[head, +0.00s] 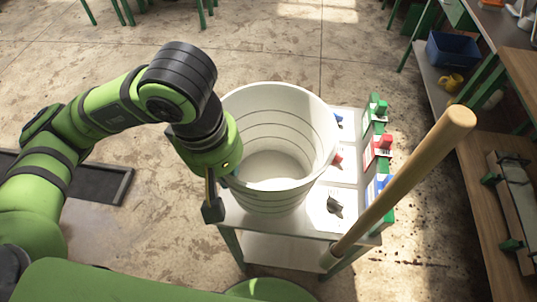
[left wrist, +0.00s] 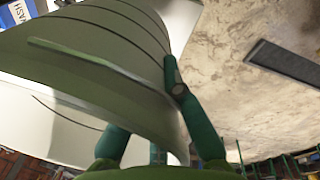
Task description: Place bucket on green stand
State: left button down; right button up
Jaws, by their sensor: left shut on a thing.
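The white bucket (head: 280,195) is upright and open at the top, with ring lines on its wall. It appears over the left part of a small white-topped table with green legs (head: 232,245); I cannot tell whether its base rests there. My left gripper (head: 213,200) is at the bucket's left rim, shut on it. In the left wrist view the bucket's wall (left wrist: 100,75) fills much of the picture, with the gripper's green fingers (left wrist: 180,105) at its edge. No bucket contents show. My right gripper is not in view.
A thick wooden handle (head: 400,185) slants up in front of the table's right side. Green, red and blue bottle-like items (head: 378,150) line the table's right edge. A workbench (head: 500,180) and blue bin (head: 450,50) stand farther right.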

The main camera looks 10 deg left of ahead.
aim_at(270, 159)
pick_arm(q)
jog(key=shift+w+d+f, duration=0.1)
jog(key=w+a+f+p, duration=0.2)
jog(key=w+f+p, duration=0.1)
jog(key=w+f, duration=0.7)
jog(key=shift+w+f, duration=0.35)
jog(key=shift+w, duration=0.2)
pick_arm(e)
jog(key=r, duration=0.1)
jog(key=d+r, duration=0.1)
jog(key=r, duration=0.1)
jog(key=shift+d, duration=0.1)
pick_arm(q)
jog(key=shift+f, duration=0.1)
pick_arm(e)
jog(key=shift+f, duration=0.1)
pick_arm(q)
jog(key=shift+f, duration=0.15)
jog(key=c, duration=1.4)
grip_release()
jog(key=shift+a, duration=0.1)
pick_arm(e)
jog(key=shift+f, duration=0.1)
